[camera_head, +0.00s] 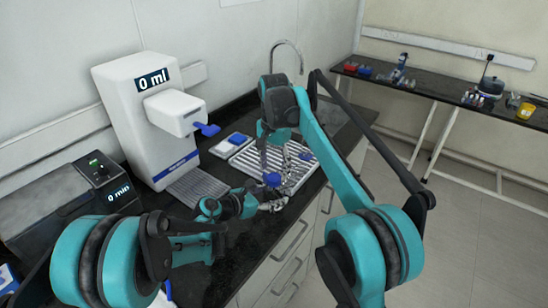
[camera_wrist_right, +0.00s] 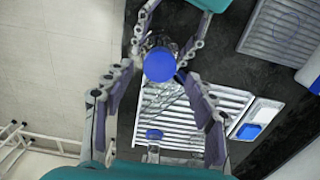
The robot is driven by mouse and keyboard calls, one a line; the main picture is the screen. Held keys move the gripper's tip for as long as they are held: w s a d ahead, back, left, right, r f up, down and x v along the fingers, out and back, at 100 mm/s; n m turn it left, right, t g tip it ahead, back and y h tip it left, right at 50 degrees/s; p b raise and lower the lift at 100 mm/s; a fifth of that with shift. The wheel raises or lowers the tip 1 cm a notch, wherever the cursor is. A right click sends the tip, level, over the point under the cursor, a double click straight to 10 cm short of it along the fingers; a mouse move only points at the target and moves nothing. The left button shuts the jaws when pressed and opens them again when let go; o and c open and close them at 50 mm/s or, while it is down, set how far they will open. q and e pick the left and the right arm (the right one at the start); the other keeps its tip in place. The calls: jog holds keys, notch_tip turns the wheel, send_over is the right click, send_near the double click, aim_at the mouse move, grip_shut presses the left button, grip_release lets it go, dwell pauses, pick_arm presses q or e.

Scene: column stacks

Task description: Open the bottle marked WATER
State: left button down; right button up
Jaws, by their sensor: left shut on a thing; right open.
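A clear bottle with a blue cap (camera_head: 272,179) is held off the counter by my left gripper (camera_head: 268,203). My left gripper is shut on its body, below the cap. The blue cap (camera_wrist_right: 160,66) faces the right wrist camera, and the bottle's body is mostly hidden under it. My right gripper (camera_head: 274,150) is above the bottle, pointing down. In the right wrist view its fingers (camera_wrist_right: 160,80) are open, one on each side of the cap, with gaps showing. I cannot read any WATER marking.
A white slatted rack (camera_head: 295,176) stands behind the bottle, with another blue-capped bottle (camera_wrist_right: 153,135) on it. A white dispenser (camera_head: 150,118) reading 0 ml and a dark device (camera_head: 70,205) reading 0 min stand left. A blue-and-white tray (camera_head: 232,144) lies behind. The floor at right is clear.

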aim_at(274, 177)
jog(key=shift+f, duration=1.85)
jog(key=c, duration=1.2)
jog(key=n, duration=0.4)
jog(key=shift+n, duration=0.4)
jog(key=n, duration=0.4)
jog(key=shift+n, duration=0.3)
jog(key=shift+r, duration=0.3)
jog(key=shift+r, duration=0.85)
